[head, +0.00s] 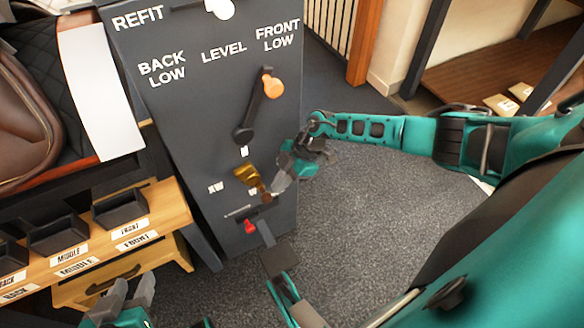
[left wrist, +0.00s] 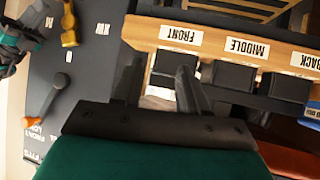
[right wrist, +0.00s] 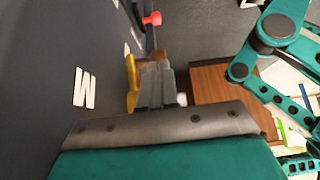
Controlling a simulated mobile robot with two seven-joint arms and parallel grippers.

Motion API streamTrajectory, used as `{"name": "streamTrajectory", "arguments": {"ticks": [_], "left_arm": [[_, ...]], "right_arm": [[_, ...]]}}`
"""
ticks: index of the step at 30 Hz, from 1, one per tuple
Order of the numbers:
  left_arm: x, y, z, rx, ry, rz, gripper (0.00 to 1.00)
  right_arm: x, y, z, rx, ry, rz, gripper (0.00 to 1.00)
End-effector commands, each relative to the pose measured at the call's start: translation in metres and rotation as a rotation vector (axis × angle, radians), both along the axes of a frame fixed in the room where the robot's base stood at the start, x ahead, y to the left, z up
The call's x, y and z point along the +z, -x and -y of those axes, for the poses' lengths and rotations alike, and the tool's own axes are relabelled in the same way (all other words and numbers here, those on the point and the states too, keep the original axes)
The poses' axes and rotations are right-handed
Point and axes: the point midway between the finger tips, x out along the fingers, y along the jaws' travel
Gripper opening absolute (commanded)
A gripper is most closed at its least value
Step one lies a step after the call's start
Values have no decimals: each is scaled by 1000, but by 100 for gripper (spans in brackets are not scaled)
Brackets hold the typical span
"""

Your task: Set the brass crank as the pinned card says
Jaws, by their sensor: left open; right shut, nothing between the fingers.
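The brass crank (head: 247,175) is on the lower part of the grey panel (head: 200,120), among small white letter marks. Its brown grip (head: 264,193) hangs down to the right. My right gripper (head: 284,180) is shut and empty just right of the crank; in the right wrist view, the brass part (right wrist: 131,85) is close beside the fingers (right wrist: 155,85). I cannot tell if they touch. The crank also shows in the left wrist view (left wrist: 69,30). My left gripper (head: 130,296) is open and empty low at the left, by the wooden shelf. I cannot make out a readable pinned card.
A black lever with an orange knob (head: 272,87) points toward FRONT LOW. A red-tipped part (head: 250,226) sits below the crank. A saddle (head: 30,120) is at upper left.

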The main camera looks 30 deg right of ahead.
Motion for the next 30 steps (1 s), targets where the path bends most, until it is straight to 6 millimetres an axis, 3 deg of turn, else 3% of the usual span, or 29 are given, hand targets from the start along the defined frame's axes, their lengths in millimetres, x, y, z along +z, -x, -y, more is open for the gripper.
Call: {"name": "streamTrajectory", "arguments": {"ticks": [4,15,25,30], "left_arm": [[-1,-2,6,-1,15,2,43],[0,-3,7,-3,16,5,43],[18,-7,0,8,9,25,43],[14,-6,-4,13,-3,21,43]], "right_arm": [[-10,-1,-9,1,-1,1,0],[-11,-2,-12,0,-1,1,0],[-17,-2,-17,-2,-1,-2,0],[-25,-2,-19,-1,1,-1,0]]}}
